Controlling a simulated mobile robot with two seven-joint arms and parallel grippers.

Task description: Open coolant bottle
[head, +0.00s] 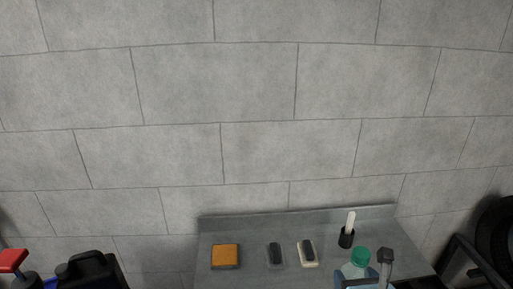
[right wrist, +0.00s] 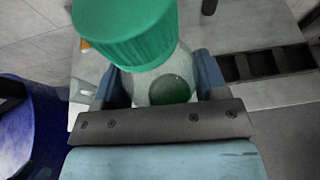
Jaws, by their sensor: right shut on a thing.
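The coolant bottle (head: 357,269) stands at the lower right of the head view, pale and translucent with a green cap (head: 361,255). In the right wrist view the ribbed green cap (right wrist: 125,30) sits on the bottle, and a dark green round patch shows on the clear body (right wrist: 180,70). My right gripper (right wrist: 158,82) is shut on the bottle body below the cap, one blue finger on each side. In the head view the gripper (head: 357,282) shows only in part at the bottom edge. The bottle's base is hidden. My left gripper is not in view.
A grey metal bench (head: 290,228) stands against the block wall. On it lie an orange sponge-like block (head: 225,256), two dark brush-like items (head: 275,254) (head: 307,252) and a black cup (head: 346,238). A black jug (head: 88,270) stands left; a tire (head: 499,235) is right.

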